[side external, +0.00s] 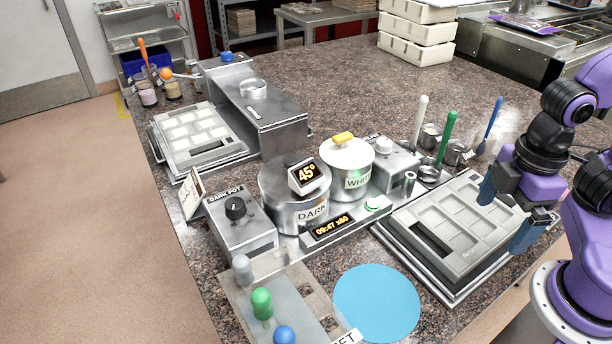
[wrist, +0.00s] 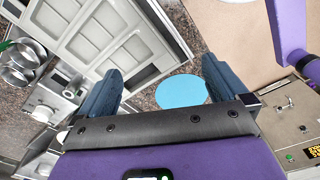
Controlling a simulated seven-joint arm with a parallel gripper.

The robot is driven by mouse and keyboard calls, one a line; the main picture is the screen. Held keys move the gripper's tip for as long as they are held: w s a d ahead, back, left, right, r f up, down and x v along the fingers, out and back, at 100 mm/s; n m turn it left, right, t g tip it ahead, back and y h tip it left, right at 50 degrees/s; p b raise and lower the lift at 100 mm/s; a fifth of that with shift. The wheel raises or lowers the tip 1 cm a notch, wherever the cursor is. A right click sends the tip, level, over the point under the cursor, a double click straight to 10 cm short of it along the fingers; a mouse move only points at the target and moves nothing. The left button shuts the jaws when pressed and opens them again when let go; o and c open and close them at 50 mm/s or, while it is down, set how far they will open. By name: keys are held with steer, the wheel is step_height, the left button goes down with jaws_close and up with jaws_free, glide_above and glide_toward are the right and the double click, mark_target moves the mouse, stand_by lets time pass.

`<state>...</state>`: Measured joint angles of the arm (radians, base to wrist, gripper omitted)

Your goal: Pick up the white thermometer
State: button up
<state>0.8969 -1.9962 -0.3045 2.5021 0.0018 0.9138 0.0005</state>
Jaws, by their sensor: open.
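No object is clearly identifiable as a white thermometer. A pale-cased display reading 45° (side external: 308,175) sits at the pot labelled DARK (side external: 291,205). A white-handled upright tool (side external: 421,118) stands near small metal cups; I cannot tell whether either is the thermometer. The pot labelled WHITE (side external: 350,185) has a white lid with a yellow handle. My gripper (side external: 508,211) is open and empty over the right side of the grey mould tray (side external: 432,221), well right of the pots. In the wrist view my gripper (wrist: 160,86) shows its two blue fingers spread, nothing between them.
A green-handled tool (side external: 446,138) and a blue-handled tool (side external: 490,118) stand behind the mould tray. A blue disc (side external: 377,303) lies flat at the front. A rack with grey, green and blue knobs (side external: 262,302) is at front left. The counter (side external: 340,105) behind the pots is clear.

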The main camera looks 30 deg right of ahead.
steer(key=shift+c, duration=0.3)
steer(key=c, duration=0.8)
steer(key=w+a+r+n, duration=0.3)
steer(key=w+a+r, duration=0.2)
steer(key=w+a, duration=0.3)
steer(key=w+a+r+n, duration=0.2)
steer(key=w+a+r, duration=0.35)
steer(key=w, duration=0.45)
steer(key=w+a+r+n, duration=0.3)
steer(key=w+a+r, duration=0.3)
steer(key=w, duration=0.3)
glide_above(307, 173)
step_height(307, 173, down, 12)
steer(key=shift+w+d+r, duration=0.1)
steer(key=shift+d+r, duration=0.05)
steer(key=shift+r, duration=0.05)
steer(key=shift+m, duration=0.3)
steer(key=shift+f, duration=2.7)
